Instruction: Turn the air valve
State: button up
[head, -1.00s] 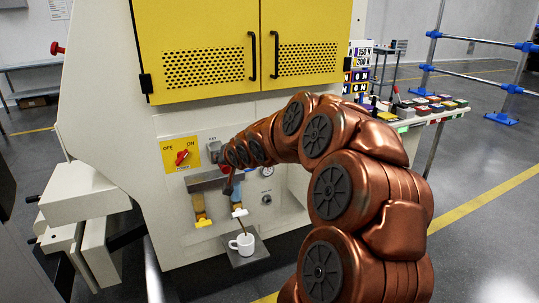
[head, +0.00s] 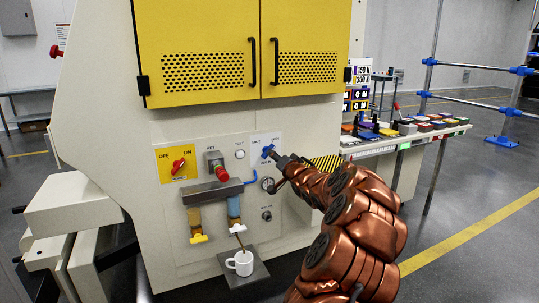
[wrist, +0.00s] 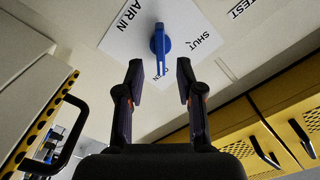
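The air valve is a blue lever handle (head: 267,151) on a white label plate on the machine's front panel. In the wrist view the blue handle (wrist: 160,44) sits just beyond and between my fingertips, with "AIR IN" and "SHUT" printed beside it. My gripper (head: 281,160) is at the panel, just right of and below the valve in the head view. In the wrist view my gripper (wrist: 157,75) is open, its two dark fingers apart with nothing between them. The handle appears clear of both fingers.
Below, a white mug (head: 241,263) stands on a small shelf. Yellow cabinet doors (head: 210,60) with black handles are above. A table with coloured blocks is at right.

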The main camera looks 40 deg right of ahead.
jog(key=shift+x, duration=2.7)
grip_shut()
